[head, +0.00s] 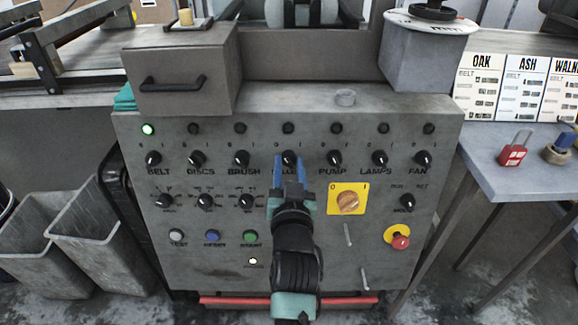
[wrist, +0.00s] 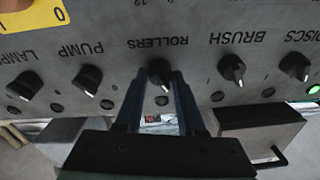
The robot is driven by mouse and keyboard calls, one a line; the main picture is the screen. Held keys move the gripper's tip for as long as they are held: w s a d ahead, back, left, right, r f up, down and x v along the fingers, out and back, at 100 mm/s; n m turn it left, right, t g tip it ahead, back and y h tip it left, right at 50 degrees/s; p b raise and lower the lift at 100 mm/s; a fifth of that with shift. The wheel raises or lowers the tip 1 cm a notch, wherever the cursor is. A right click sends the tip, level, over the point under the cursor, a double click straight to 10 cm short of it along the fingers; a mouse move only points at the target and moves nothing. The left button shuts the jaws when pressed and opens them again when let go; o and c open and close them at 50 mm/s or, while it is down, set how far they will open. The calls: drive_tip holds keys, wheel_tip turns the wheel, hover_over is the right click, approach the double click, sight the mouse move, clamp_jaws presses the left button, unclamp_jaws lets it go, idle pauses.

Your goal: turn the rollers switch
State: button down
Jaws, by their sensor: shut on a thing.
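The rollers switch (head: 289,157) is a black rotary knob in the middle of the upper knob row on the grey control panel (head: 330,265). Its label is partly covered by my gripper (head: 290,162) in the head view. In the wrist view, which is upside down, the rollers knob (wrist: 160,71) sits between the tips of my blue fingers (wrist: 161,76). My gripper is shut on this knob.
The brush knob (head: 241,158) and pump knob (head: 334,158) stand close on either side. The belt lamp (head: 148,129) is lit green. A yellow-plated orange switch (head: 348,201) and a red stop button (head: 399,241) are lower right. A drawer box (head: 180,80) sits above left.

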drive_tip(key=shift+r+m+p, duration=0.15)
drive_tip(key=shift+m+p, duration=0.15)
drive_tip(key=shift+p, duration=0.35)
drive_tip(key=shift+a+r+m+h+p, duration=0.15)
drive_tip(key=shift+m+h+p, duration=0.15)
drive_tip(key=shift+m+p, duration=0.55)
drive_tip(key=m+p, duration=0.1)
drive_tip(key=p, duration=0.2)
drive_tip(key=m+p, duration=0.2)
drive_tip(key=p, duration=0.1)
drive_tip(key=shift+a+r+m+h, duration=0.1)
drive_tip(key=shift+a+m+h, duration=0.05)
drive_tip(key=shift+m+h, duration=0.15)
drive_tip(key=m+h+p, duration=0.1)
drive_tip(key=m+p, duration=0.3)
drive_tip(key=shift+f+m+g+h+p, duration=0.2)
drive_tip(key=shift+m+p, duration=0.5)
drive_tip(key=shift+m, duration=0.25)
drive_tip(key=shift+f+m+g+h+p, duration=0.1)
drive_tip(key=shift+m+g+h+p, duration=0.1)
drive_tip(key=shift+m+p, duration=0.6)
drive_tip(key=shift+m, duration=0.3)
drive_tip(key=c, duration=0.5)
unclamp_jaws()
